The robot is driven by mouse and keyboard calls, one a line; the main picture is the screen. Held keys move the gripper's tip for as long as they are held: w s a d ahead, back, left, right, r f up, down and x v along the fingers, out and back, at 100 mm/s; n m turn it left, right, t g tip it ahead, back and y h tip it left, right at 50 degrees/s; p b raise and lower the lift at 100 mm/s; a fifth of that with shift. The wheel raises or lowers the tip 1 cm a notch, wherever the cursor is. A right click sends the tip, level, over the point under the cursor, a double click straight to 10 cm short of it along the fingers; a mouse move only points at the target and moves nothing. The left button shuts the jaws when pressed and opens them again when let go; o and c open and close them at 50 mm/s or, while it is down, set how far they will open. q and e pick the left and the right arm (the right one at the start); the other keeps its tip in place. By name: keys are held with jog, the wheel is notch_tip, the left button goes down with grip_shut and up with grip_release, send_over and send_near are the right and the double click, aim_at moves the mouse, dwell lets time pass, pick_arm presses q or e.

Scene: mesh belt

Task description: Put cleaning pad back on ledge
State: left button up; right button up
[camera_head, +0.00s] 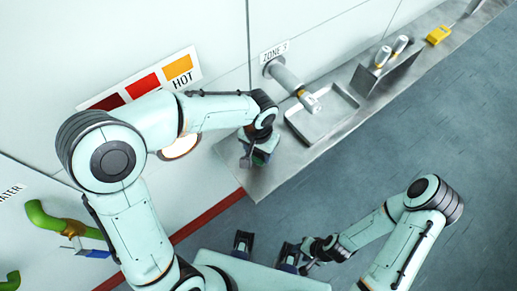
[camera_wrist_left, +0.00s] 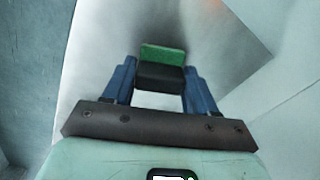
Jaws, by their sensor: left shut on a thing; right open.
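The cleaning pad, green with a black part, sits between the blue fingers of my left gripper (camera_wrist_left: 160,82). The pad (camera_wrist_left: 163,54) shows clearly in the left wrist view. In the head view my left gripper (camera_head: 259,152) points down over the near-left end of the grey metal ledge (camera_head: 263,182), and only a bit of green shows there. I cannot tell whether the pad touches the ledge. My right gripper (camera_head: 267,248) is open and empty at the bottom of the head view, away from the ledge.
A shallow metal tray (camera_head: 322,117) and a wall spout (camera_head: 290,80) are right of my left gripper. Further along are white bottles (camera_head: 391,52) by a metal plate and a yellow object (camera_head: 439,35). Green pipework (camera_head: 55,222) is at lower left.

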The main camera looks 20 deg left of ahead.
pick_arm(q)
jog(key=o, duration=0.9)
jog(key=shift+r+p, duration=0.9)
jog(key=shift+r, duration=5.2)
